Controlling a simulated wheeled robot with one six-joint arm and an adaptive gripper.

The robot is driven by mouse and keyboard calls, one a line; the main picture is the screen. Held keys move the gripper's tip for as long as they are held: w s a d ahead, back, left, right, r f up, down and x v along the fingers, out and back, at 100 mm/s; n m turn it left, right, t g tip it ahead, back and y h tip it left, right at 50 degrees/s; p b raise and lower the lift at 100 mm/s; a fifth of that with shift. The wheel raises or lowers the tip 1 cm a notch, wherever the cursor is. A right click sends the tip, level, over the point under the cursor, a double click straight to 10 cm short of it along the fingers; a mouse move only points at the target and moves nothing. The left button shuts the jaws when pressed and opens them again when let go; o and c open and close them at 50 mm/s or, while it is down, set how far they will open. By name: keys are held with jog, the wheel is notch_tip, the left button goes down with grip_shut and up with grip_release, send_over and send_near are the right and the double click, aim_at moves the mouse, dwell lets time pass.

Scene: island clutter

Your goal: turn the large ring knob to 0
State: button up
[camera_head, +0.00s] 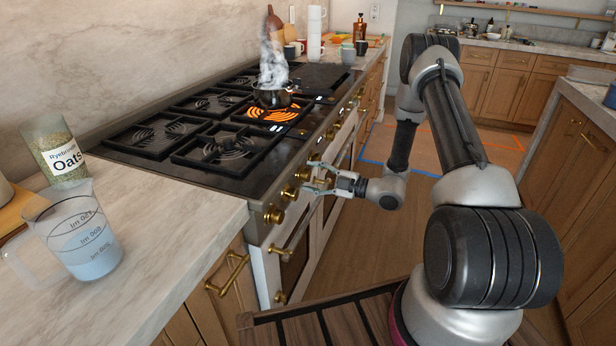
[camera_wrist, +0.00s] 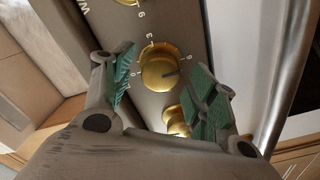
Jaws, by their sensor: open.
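A round brass knob (camera_wrist: 160,67) with a dark line on its face sits on the stove's dark front panel in the wrist view. Numbers are printed around it; the line points toward the right, and the number it meets is not clear to me. My gripper (camera_wrist: 166,78) is open, one green-padded finger left of this knob and one right, with no clear contact. In the head view my gripper (camera_head: 312,178) is at the stove's front knob row. A pot (camera_head: 271,95) steams over an orange glowing burner (camera_head: 272,114). Which knob is the large ring knob is not clear.
More brass knobs (camera_head: 274,214) line the front panel, close beside my gripper. A measuring jug (camera_head: 84,236) and an oats jar (camera_head: 62,155) stand on the left counter. The floor right of the stove is open.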

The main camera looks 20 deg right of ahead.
jog(key=shift+x, duration=1)
jog(key=c, duration=1)
jog(key=shift+c, duration=0.2)
jog(key=shift+n, duration=0.3)
